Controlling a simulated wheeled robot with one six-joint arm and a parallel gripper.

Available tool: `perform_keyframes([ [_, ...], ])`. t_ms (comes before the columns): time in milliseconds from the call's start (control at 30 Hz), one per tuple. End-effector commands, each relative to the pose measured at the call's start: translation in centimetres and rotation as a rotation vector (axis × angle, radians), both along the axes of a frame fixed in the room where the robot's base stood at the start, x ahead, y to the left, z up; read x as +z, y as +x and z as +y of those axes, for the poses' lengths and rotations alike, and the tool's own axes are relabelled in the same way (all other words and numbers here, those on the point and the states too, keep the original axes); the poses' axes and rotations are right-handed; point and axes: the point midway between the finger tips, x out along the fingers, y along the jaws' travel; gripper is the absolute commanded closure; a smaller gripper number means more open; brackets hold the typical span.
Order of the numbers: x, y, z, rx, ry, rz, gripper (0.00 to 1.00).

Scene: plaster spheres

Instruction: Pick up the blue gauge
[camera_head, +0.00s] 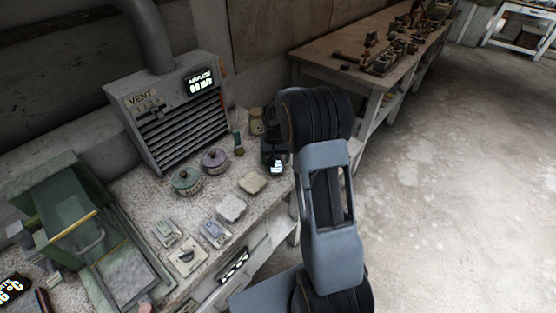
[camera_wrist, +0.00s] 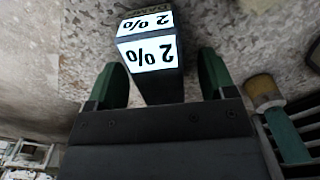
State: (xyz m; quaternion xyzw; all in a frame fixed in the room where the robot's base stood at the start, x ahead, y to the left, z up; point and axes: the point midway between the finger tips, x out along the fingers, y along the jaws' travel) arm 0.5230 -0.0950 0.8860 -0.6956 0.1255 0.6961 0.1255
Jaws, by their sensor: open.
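A dark, boxy gauge (camera_wrist: 160,90) with lit white panels reading "2 %" stands between the fingers of my open gripper (camera_wrist: 160,66) in the wrist view. Its body looks almost black, so I cannot tell whether it is blue. A finger is on each side with a gap, and the gauge is not clamped. In the head view the gauge's lit panel (camera_head: 277,167) shows at the bench's right end, beside my arm. My arm hides part of the gauge there, and the fingers are hard to make out.
On the speckled bench (camera_head: 150,206) are a green lidded pot (camera_head: 186,181), a purple lidded pot (camera_head: 215,161), a yellowish jar (camera_head: 256,121) and several small plaster pieces. A vent box (camera_head: 175,115) stands behind, a green machine (camera_head: 80,225) at left. Open floor lies right.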

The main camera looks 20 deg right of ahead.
Motion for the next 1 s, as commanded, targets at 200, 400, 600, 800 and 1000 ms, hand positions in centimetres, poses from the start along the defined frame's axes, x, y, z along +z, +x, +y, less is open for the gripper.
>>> perform_keyframes([
  [200,-1.9,0.0,0.0,0.0,0.0,0.0,0.23],
  [400,-2.1,0.0,0.0,0.0,0.0,0.0,0.23],
  [600,-2.1,0.0,0.0,0.0,0.0,-0.001,0.23],
  [800,-2.2,0.0,0.0,0.0,0.0,-0.001,0.23],
  [1000,-2.3,0.0,0.0,0.0,0.0,-0.001,0.31],
])
